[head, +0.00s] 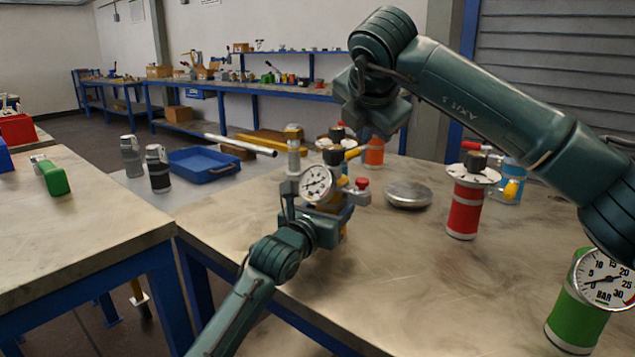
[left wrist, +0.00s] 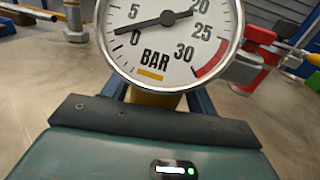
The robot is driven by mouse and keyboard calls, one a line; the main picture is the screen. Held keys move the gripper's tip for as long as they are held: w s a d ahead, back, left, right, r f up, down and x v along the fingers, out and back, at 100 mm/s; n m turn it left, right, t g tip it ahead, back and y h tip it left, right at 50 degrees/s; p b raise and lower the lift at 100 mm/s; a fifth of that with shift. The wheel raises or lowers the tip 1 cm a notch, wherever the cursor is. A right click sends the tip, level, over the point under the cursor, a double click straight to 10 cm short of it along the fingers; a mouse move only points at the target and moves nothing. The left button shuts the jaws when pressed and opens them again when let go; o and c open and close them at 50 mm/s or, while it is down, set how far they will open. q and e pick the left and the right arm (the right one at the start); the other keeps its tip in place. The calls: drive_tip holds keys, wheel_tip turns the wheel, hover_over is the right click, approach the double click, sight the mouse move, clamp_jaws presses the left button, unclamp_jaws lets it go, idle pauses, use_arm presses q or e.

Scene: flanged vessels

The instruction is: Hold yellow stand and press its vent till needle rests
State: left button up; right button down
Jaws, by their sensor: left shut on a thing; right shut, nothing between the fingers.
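The yellow stand (head: 329,207) is upright near the table's left edge, largely hidden by its gauge and my left gripper. My left gripper (head: 324,219) is shut on it from the front, below the gauge. The round white gauge (head: 316,185) faces me; it also shows in the left wrist view (left wrist: 170,50), its black needle between 0 and 5. A red knob (head: 362,183) sticks out on the right side. I cannot tell which fitting is the vent. My right gripper (head: 371,130) is shut and empty, above and behind the stand, pointing down.
A red vessel (head: 465,208) and a green vessel (head: 577,313) with a gauge stand to the right. An orange vessel (head: 376,156) is behind the right gripper. The table's front middle is clear.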

idle(0.3)
use_arm(q)
drive_tip(key=o, duration=1.5)
